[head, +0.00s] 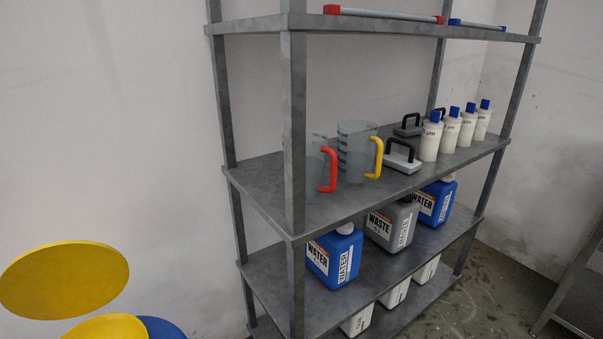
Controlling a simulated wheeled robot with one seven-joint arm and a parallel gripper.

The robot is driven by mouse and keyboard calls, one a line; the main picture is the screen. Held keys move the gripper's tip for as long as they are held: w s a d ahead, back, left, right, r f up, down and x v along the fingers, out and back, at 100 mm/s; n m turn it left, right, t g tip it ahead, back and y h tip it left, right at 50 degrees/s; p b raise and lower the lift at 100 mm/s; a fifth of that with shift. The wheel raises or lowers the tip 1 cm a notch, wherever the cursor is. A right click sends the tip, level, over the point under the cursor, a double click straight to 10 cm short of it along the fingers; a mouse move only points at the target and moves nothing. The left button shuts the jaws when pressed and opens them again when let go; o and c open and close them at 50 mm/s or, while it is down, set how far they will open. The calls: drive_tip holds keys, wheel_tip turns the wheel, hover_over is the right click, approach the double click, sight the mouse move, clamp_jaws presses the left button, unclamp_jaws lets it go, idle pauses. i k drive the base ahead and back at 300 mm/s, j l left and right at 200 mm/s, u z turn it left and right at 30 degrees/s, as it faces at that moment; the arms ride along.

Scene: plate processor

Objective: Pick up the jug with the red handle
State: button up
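The jug with the red handle (316,170) is a clear, see-through jug standing upright on the middle shelf (262,190) of a grey rack. The rack's front left post hides part of its body. Its red handle (331,170) faces the front right. A second clear jug with a yellow handle (356,150) stands just to its right and a little behind. My gripper is not in view, so whether it is open or shut does not show.
Grey blocks with black handles (402,157) and several white bottles with blue caps (432,140) stand further right. The rack post (294,130) blocks the jug's left side. Canisters (334,255) fill the lower shelf. Yellow discs (64,280) are at lower left.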

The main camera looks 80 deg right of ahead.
sight(317, 148)
drive_tip(key=k+l, duration=0.3)
drive_tip(key=k, duration=0.25)
drive_tip(key=k+l, duration=0.35)
drive_tip(key=k, duration=0.2)
drive_tip(key=k+l, duration=0.3)
drive_tip(key=k, duration=0.25)
drive_tip(key=k+l, duration=0.3)
drive_tip(key=k, duration=0.25)
